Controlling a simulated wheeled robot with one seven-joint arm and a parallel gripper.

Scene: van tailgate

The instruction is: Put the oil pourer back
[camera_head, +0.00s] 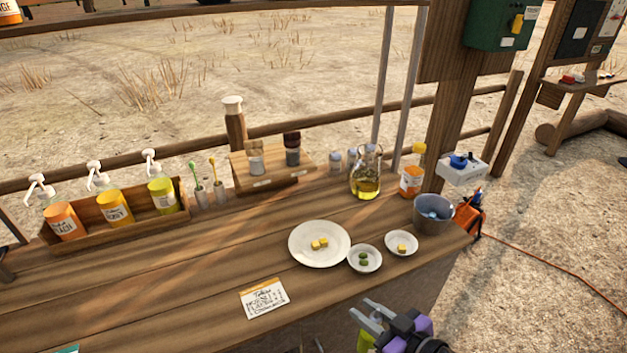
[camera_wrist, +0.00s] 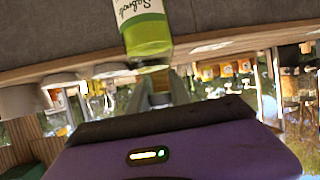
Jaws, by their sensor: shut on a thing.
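My gripper (camera_head: 367,312) is in front of the counter's near edge, at the bottom of the head view. It is shut on a yellow-green bottle (camera_head: 366,342) that I take to be the oil pourer. In the wrist view the fingers (camera_wrist: 162,88) close at the bottle's narrow end, and its green body with a white label (camera_wrist: 148,38) extends away from them. The wrist picture looks upside down. Most of the bottle is hidden or cut off in the head view. A glass jug of yellow oil (camera_head: 366,187) stands separately at the back of the counter.
The wooden counter (camera_head: 170,290) holds a plate (camera_head: 319,257), two small bowls (camera_head: 365,269), a grey bucket (camera_head: 433,224) and a written card (camera_head: 264,298). A pump-bottle rack (camera_head: 140,221) stands left, a shaker board (camera_head: 270,180) behind. The counter's left front is clear.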

